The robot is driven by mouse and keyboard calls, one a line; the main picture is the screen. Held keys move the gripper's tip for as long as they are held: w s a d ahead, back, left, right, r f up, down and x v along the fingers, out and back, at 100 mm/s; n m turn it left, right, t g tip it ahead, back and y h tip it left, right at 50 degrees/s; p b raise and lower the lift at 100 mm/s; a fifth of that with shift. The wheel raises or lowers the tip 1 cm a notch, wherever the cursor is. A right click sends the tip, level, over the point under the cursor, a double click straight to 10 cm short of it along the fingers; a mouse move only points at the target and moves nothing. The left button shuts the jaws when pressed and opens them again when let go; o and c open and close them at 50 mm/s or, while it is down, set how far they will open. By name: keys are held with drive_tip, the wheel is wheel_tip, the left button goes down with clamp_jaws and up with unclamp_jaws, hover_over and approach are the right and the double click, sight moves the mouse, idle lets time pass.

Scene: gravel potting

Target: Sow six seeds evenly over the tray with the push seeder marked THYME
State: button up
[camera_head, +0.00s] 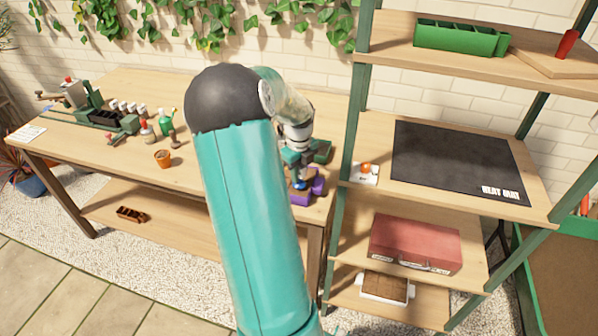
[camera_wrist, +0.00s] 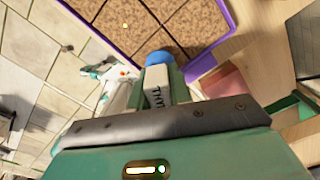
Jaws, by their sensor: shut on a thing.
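My gripper (camera_wrist: 157,88) is shut on a push seeder (camera_wrist: 155,98), whose pale label shows the letters "THY". The seeder's blue end (camera_wrist: 159,58) is over the near edge of a purple tray. The tray (camera_wrist: 97,38) is filled with brown soil divided into square cells. In the head view, my gripper (camera_head: 297,160) is over the purple tray (camera_head: 300,198) at the right end of the wooden bench. My arm hides part of this area. I cannot tell whether the blue end touches the soil.
The wooden bench (camera_head: 130,90) holds a terracotta pot (camera_head: 162,158), bottles and tools at its left. A shelf unit stands right of the tray, with a black heat mat (camera_head: 455,160) and a red case (camera_head: 415,245). A green box (camera_head: 322,151) is behind the tray.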

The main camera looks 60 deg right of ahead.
drive_tip(key=shift+s+f, duration=0.1)
drive_tip(key=shift+f, duration=0.55)
idle(0.9)
drive_tip(key=shift+r, duration=1.5)
drive_tip(key=shift+d, duration=0.1)
